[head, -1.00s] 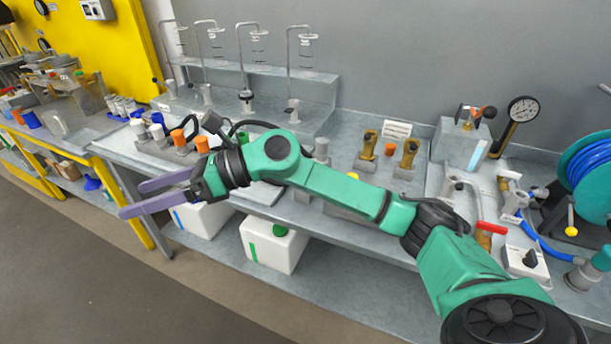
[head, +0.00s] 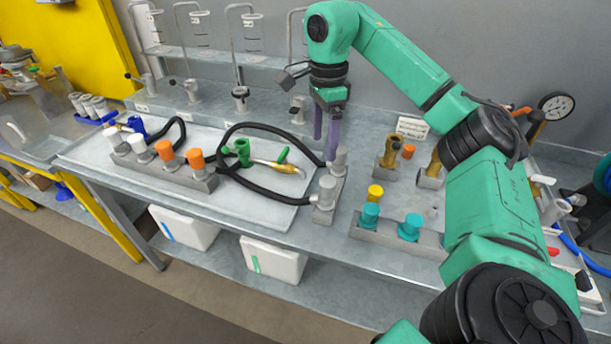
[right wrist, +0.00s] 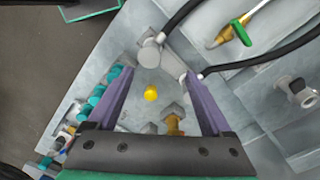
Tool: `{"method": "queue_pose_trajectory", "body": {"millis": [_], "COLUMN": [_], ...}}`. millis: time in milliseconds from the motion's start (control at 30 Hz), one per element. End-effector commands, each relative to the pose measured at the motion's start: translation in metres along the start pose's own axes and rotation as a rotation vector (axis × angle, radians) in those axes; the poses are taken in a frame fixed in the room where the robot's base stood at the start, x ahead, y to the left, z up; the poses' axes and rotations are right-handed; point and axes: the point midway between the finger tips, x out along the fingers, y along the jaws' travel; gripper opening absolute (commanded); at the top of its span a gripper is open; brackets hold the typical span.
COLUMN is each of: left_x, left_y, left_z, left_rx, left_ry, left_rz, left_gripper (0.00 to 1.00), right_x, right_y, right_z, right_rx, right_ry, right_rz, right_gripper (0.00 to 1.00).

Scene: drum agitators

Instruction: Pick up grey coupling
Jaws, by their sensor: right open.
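Two grey couplings stand upright in a grey holder block (head: 322,214) at the right end of the tray: a front one (head: 327,187) and a rear one (head: 340,160). In the right wrist view a grey coupling (right wrist: 151,52) shows beyond the fingertips, and the other (right wrist: 187,82) is partly hidden by a finger. My right gripper (head: 325,148) points down with purple fingers beside the rear coupling; its fingers also frame the right wrist view (right wrist: 158,74). It is open and empty. Whether a finger touches a coupling I cannot tell. My left gripper is not in view.
A white tray (head: 250,210) holds black hoses (head: 262,188), a green-handled brass valve (head: 275,166) and a block with white and orange caps (head: 165,150). A yellow cap (head: 375,193), teal caps (head: 411,224) and brass fittings (head: 388,150) stand right of the couplings.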

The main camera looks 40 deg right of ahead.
Motion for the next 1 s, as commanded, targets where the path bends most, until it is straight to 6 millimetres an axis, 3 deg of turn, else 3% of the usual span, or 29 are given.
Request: {"method": "queue_pose_trajectory", "body": {"millis": [100, 200, 300, 400, 467, 700, 967, 1000], "left_x": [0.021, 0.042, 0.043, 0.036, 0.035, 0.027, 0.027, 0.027], "left_y": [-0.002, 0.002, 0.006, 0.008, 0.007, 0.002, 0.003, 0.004], "left_z": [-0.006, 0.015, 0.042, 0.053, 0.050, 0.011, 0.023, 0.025], "left_rx": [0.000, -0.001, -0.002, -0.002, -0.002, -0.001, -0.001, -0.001], "left_ry": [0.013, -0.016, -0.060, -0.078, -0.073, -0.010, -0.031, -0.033], "left_rz": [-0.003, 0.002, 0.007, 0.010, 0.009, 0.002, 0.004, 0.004], "left_gripper": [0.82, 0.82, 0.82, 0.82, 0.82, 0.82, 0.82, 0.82], "right_x": [0.027, 0.057, 0.076, 0.087, 0.093, 0.135, 0.144, 0.144], "right_y": [0.001, 0.001, 0.001, 0.000, 0.000, -0.002, -0.002, -0.002], "right_z": [-0.001, -0.001, -0.001, -0.001, -0.001, -0.002, -0.002, -0.002], "right_rx": [0.001, 0.000, 0.001, 0.001, 0.000, 0.000, 0.000, 0.000], "right_ry": [0.001, 0.001, 0.002, 0.001, 0.001, 0.000, -0.002, -0.002], "right_rz": [0.004, 0.004, 0.004, 0.002, 0.002, 0.002, 0.000, 0.000], "right_gripper": [0.84, 0.84, 0.84, 0.84, 0.84, 0.84, 0.84, 0.72]}}
